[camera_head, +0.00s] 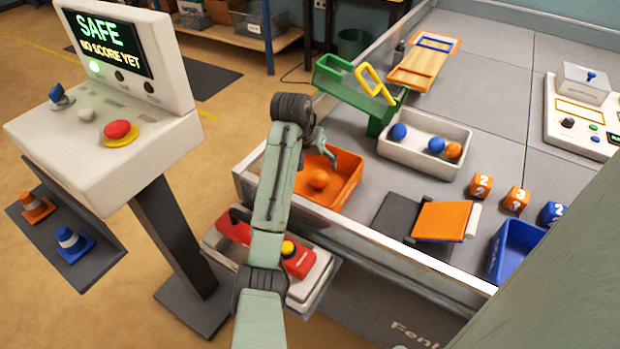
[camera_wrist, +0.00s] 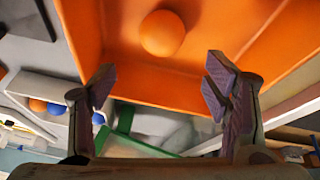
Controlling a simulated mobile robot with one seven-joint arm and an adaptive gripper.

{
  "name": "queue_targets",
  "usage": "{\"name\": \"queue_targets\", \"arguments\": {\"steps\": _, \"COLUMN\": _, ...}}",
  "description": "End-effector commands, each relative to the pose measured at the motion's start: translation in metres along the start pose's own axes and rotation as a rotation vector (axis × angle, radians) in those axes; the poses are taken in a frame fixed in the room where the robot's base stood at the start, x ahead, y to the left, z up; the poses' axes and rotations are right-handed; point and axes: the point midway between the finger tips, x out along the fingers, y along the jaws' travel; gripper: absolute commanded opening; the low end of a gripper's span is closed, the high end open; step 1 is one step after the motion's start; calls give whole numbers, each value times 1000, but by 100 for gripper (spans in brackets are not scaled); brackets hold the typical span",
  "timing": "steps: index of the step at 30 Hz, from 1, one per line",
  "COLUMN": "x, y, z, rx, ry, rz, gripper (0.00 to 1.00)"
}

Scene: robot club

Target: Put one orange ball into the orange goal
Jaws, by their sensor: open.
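An orange ball (camera_head: 320,180) lies inside the orange goal (camera_head: 347,187), an open orange box at the near left corner of the field. The wrist view shows the same ball (camera_wrist: 162,33) on the floor of the orange goal (camera_wrist: 235,75). The ball is apart from both fingers. Another orange ball (camera_head: 453,151) sits in the white tray (camera_head: 400,156) beside two blue balls (camera_head: 398,131).
A green frame with a yellow handle (camera_head: 375,83) stands behind the goal. An orange ramp (camera_head: 443,221), numbered cubes (camera_head: 481,186) and a blue bin (camera_head: 515,250) are to the right. The field wall (camera_head: 410,255) runs along the near edge.

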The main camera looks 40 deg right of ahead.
Motion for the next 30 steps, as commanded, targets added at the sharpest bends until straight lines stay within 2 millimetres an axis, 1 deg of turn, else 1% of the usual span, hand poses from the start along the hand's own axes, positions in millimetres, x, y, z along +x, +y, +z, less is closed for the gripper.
{"name": "queue_targets", "arguments": {"steps": 1, "x": -11, "y": 0, "z": -1, "rx": 1, "ry": 5, "rz": -2, "gripper": 70}}
{"name": "queue_targets", "arguments": {"steps": 8, "x": -64, "y": -2, "z": -1, "rx": 1, "ry": 5, "rz": -5, "gripper": 70}}
{"name": "queue_targets", "arguments": {"steps": 14, "x": -84, "y": -3, "z": 0, "rx": -1, "ry": 1, "rz": -5, "gripper": 70}}
{"name": "queue_targets", "arguments": {"steps": 16, "x": -94, "y": -2, "z": -1, "rx": 0, "ry": 4, "rz": -4, "gripper": 70}}
{"name": "queue_targets", "arguments": {"steps": 21, "x": -105, "y": 0, "z": 0, "rx": 0, "ry": 1, "rz": -1, "gripper": 70}}
{"name": "queue_targets", "arguments": {"steps": 30, "x": -106, "y": 0, "z": 0, "rx": 1, "ry": 0, "rz": 0, "gripper": 70}}
